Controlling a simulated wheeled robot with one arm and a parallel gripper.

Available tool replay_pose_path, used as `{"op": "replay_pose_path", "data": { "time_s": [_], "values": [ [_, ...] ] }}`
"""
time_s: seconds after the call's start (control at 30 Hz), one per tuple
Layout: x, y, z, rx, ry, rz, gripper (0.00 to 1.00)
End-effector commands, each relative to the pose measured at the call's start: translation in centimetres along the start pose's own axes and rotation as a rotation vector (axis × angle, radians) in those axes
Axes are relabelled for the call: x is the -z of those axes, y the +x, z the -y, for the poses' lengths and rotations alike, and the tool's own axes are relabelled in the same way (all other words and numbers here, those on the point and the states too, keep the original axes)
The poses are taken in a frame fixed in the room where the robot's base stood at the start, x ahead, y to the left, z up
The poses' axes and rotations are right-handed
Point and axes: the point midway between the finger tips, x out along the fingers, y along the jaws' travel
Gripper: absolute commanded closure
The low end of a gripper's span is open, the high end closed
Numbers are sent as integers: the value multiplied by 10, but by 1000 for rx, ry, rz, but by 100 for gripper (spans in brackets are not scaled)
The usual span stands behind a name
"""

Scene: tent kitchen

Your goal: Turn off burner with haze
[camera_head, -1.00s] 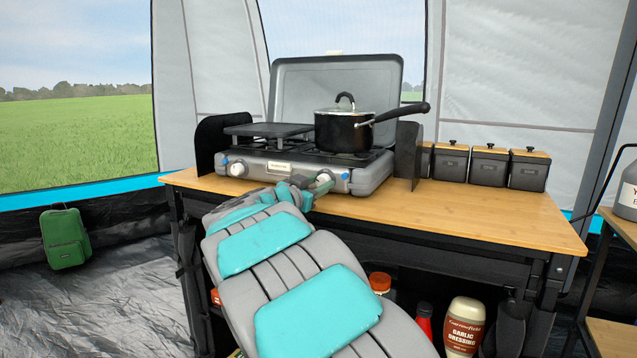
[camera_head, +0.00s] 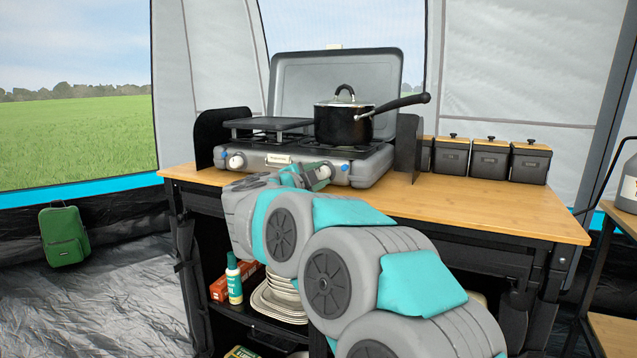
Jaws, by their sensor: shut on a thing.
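The grey camping stove (camera_head: 350,172) stands on the wooden table top with its lid raised behind. A black lidded pot (camera_head: 343,124) sits on the right burner, its handle pointing right. A flat dark plate (camera_head: 268,124) covers the left burner. The left knob (camera_head: 236,162) on the stove front is in plain view. My gripper (camera_head: 321,172) is at the right knob (camera_head: 325,171), shut on it, and partly hides it. I cannot make out haze or a flame at either burner.
The wooden table top (camera_head: 480,209) is clear at the front right. Several dark canisters (camera_head: 490,160) with wooden lids line its back. Below, a shelf holds stacked plates (camera_head: 280,298) and a green-white bottle (camera_head: 234,279).

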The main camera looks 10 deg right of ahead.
Motion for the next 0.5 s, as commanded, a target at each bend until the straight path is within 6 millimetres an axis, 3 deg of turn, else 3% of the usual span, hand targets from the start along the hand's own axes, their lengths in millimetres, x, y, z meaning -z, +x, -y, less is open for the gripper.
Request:
{"op": "replay_pose_path", "data": {
  "time_s": [0.5],
  "values": [
    [0,0,-1,-3,273,13,100]
  ]
}}
